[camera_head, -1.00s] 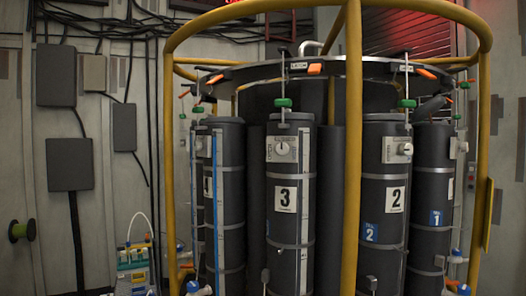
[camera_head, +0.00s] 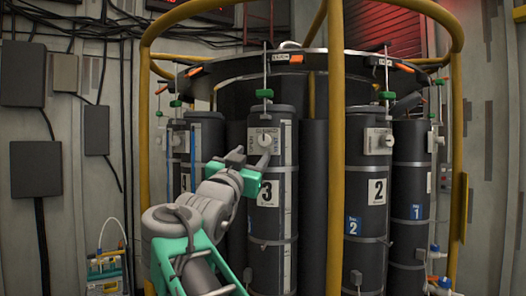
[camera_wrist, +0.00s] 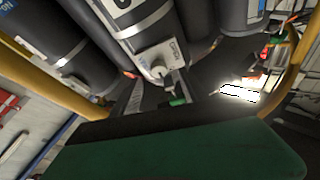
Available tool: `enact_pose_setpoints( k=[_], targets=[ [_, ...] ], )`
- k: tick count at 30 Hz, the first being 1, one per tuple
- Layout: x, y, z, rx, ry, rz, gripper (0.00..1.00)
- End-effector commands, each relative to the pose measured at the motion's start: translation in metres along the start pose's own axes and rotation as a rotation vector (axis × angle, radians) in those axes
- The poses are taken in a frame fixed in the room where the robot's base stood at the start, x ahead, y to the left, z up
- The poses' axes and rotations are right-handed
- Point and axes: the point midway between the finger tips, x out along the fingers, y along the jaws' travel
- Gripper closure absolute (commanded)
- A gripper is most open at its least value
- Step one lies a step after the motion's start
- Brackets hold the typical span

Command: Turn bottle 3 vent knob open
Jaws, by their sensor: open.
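Bottle 3 (camera_head: 270,225) is a dark upright cylinder with a white "3" label, left of the yellow post. Its vent knob (camera_head: 265,140) is a pale round knob on a light plate near the bottle's top. In the wrist view the knob (camera_wrist: 158,72) appears on its plate, with the bottle upside down. I cannot read the knob's exact angle. My gripper (camera_head: 257,161) is open, just below and left of the knob in the head view. No contact with the knob can be made out. In the wrist view a green and black block fills the bottom.
A yellow post (camera_head: 335,180) of the round cage stands right of bottle 3. Bottle 2 (camera_head: 374,215) stands beyond it with its own knob. A green fitting (camera_head: 264,93) hangs above bottle 3. A small bottle rack (camera_head: 105,272) stands at lower left.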

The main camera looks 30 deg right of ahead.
Motion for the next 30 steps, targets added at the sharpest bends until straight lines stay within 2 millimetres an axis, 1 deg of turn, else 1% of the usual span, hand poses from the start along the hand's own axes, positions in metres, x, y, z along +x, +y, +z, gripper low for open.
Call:
enact_pose_setpoints(
  k=[3, 5, 9, 12, 15, 23, 30],
  targets=[
    [0.012, 0.004, -0.011, 0.004, 0.028, 0.02, 0.48],
    [0.022, 0.004, -0.012, 0.003, 0.027, 0.02, 0.48],
    [0.051, 0.004, -0.014, 0.002, 0.026, 0.019, 0.48],
    [0.067, 0.004, -0.013, 0.003, 0.025, 0.017, 0.48],
    [0.077, 0.004, -0.012, 0.005, 0.025, 0.015, 0.48],
    [0.079, 0.004, -0.01, 0.006, 0.023, 0.013, 0.48],
    [0.079, 0.004, -0.01, 0.005, 0.023, 0.013, 0.67]
  ],
)
